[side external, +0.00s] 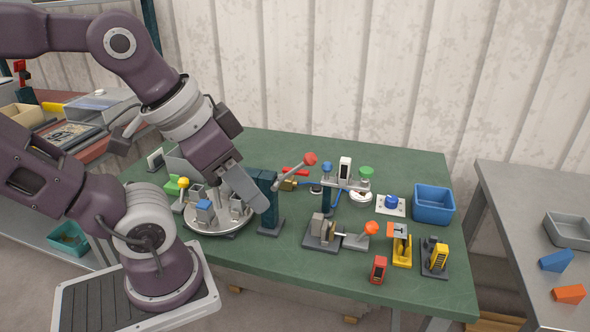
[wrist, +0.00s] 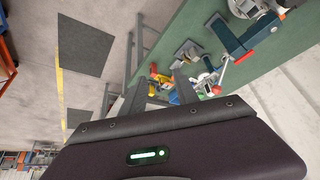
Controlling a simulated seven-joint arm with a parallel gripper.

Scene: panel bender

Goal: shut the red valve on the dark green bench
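The red valve (side external: 295,171) has a red lever handle on a brass body. It sits on the dark green bench (side external: 330,277), behind and right of the dark teal lever press, with blue hose beside it. The handle looks roughly level. My gripper (side external: 260,206) points down and right over the bench, left of the valve and apart from it. In the wrist view my gripper (wrist: 160,80) shows two separated fingers with nothing held between them. I cannot tell for sure which red part in the wrist view is the valve.
The dark teal press (side external: 267,195) with a red-knobbed lever (side external: 310,158) stands between my gripper and the valve. A round turntable (side external: 228,218) with fixtures is at left. A blue bin (side external: 433,204) and several small devices stand at right. The front bench edge has some free room.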

